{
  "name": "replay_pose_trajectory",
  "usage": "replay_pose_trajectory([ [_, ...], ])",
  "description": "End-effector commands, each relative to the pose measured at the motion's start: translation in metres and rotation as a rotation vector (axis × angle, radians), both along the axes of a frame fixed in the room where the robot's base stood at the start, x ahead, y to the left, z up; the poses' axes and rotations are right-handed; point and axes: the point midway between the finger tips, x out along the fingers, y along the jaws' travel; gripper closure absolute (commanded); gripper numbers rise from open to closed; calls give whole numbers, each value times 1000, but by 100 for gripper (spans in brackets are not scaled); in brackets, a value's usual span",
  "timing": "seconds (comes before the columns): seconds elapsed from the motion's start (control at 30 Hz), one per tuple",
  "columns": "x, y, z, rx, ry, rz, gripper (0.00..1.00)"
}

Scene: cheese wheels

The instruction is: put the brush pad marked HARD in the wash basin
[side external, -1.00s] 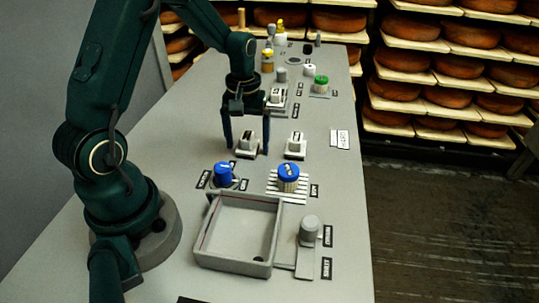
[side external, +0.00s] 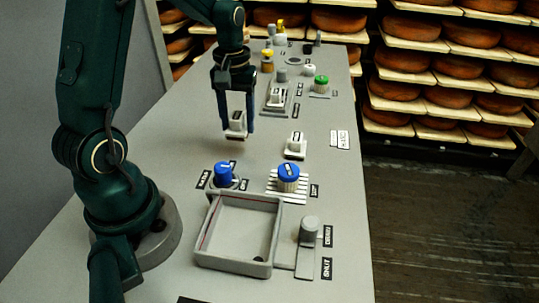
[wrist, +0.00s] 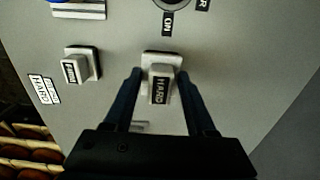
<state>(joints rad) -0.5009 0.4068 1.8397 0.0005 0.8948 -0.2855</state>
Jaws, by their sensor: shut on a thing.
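My gripper (side external: 237,125) is shut on a white brush pad (side external: 236,122) and holds it above the table. In the wrist view the pad (wrist: 160,88) sits between the two fingers (wrist: 162,90), and its black label reads HARD. A second, similar brush pad (side external: 295,146) stands on the table to the right; it also shows in the wrist view (wrist: 76,70), its label too small to read surely. The wash basin (side external: 207,257), a grey square tray with a raised rim, stands nearer the camera, and I see nothing loose in it.
A blue knob (side external: 223,175) and a blue-topped brush (side external: 288,175) on a slatted rack stand between the pads and the basin. A grey lever (side external: 309,231) is right of the basin. Yellow and green-topped items (side external: 320,84) stand farther back.

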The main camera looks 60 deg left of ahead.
Motion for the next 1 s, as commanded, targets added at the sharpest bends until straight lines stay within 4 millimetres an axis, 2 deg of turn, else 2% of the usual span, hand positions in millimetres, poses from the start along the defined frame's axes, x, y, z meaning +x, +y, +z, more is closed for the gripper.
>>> replay_pose_trajectory([
  [0.1, -22, 21, 18, 4, -5, 12, 99],
  [0.3, -51, 47, 41, 4, -4, 9, 99],
  [0.63, -72, 65, 58, 1, -1, -44, 99],
  [0.8, -80, 54, 55, 0, 0, -268, 99],
  [0.87, -81, 41, 55, 1, -1, -410, 99],
  [1.0, -85, 3, 57, 4, -2, -808, 99],
])
